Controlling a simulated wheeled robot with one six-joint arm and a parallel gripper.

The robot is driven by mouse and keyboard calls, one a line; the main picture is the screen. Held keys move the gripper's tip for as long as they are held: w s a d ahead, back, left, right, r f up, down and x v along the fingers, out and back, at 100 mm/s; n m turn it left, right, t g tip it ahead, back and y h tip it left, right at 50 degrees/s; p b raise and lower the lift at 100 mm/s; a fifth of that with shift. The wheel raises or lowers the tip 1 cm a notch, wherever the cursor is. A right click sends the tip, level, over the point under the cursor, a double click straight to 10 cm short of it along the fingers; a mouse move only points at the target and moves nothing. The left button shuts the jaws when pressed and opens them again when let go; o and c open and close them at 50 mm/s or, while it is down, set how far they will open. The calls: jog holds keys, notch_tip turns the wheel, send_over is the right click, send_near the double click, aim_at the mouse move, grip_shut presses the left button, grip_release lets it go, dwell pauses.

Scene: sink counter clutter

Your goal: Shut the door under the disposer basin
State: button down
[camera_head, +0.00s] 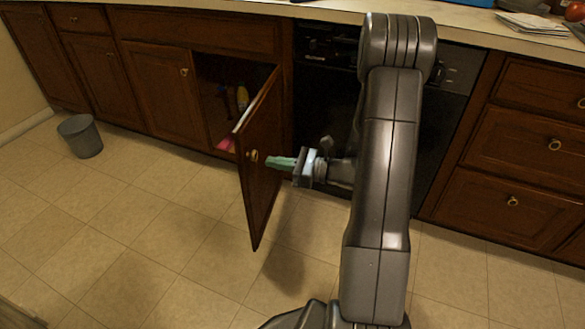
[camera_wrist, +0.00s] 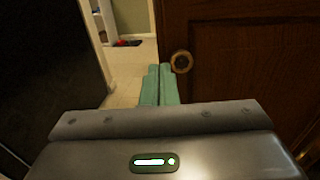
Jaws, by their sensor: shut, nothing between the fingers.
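The dark wooden cabinet door (camera_head: 262,160) stands open, swung out from the cabinet toward the room. In the wrist view my fingertips (camera_wrist: 159,68) are together just left of the knob, near the door's edge. I cannot tell whether they touch the door. The disposer basin is not in view.
The open cabinet (camera_head: 212,90) holds several items, including a yellow one (camera_head: 242,98) and a pink one (camera_head: 227,145). A black dishwasher (camera_head: 325,110) is right of the door, behind my arm. A grey bin (camera_head: 80,136) stands far left. The tiled floor (camera_head: 150,215) in front is clear.

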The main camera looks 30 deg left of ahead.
aim_at(243, 157)
jog(key=b+x, duration=0.1)
jog(key=x, duration=0.5)
jog(key=shift+a+b, duration=0.25)
jog(key=shift+b, duration=0.1)
